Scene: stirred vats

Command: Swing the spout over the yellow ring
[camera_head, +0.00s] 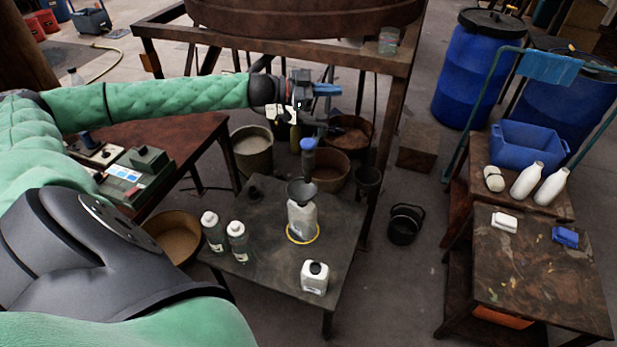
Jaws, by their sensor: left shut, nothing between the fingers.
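The yellow ring (317,239) lies on the dark low table. A whitish bottle (302,219) stands upright within it, with a dark funnel (301,190) in its neck. The spout (308,158) hangs down with a blue collar, and its lower end appears just above the funnel in the picture; I cannot tell the exact height or alignment. My left gripper (298,108) is shut at the end of the green arm, beside the upper part of the spout and a blue handle (327,90). Whether it touches the spout is unclear. My right gripper is not in view.
Two capped bottles (237,241) and a white jug (315,277) stand on the low table (269,282). The brown vat (303,16) is on a frame above. Buckets (252,151) stand behind; a black pail (405,223) is on the floor to the right.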

